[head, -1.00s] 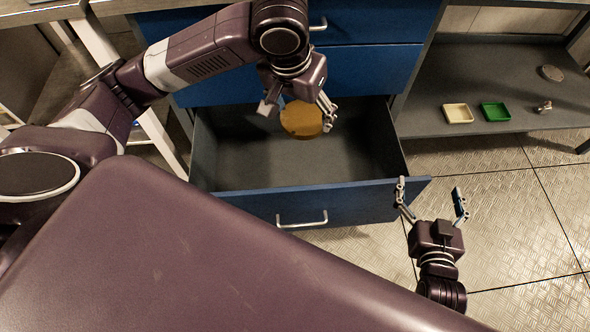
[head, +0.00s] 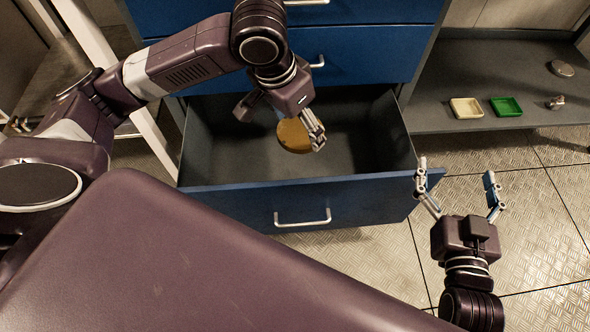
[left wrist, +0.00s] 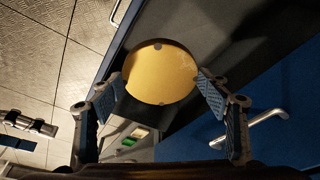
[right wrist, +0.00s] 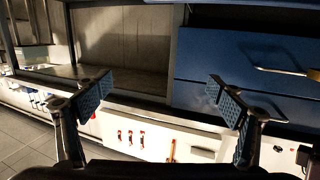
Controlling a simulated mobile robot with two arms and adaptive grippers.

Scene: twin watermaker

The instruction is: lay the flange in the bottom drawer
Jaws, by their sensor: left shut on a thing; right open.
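The flange is a round, flat, brass-coloured disc (head: 294,136). My left gripper (head: 282,120) is shut on it, over the open bottom drawer (head: 370,206). In the left wrist view the disc (left wrist: 160,72) sits between the two fingers, which touch its opposite edges. The drawer has a blue front with a metal handle and a dark grey inside that looks empty. I cannot tell how high the disc is above the drawer floor. My right gripper (head: 456,176) is open and empty, outside the drawer near its right front corner.
Closed blue drawers (head: 350,62) stand above the open one. A grey shelf (head: 440,95) at the right holds a cream tray (head: 466,108), a green tray (head: 506,107) and small metal parts. The metal floor at the right is clear.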

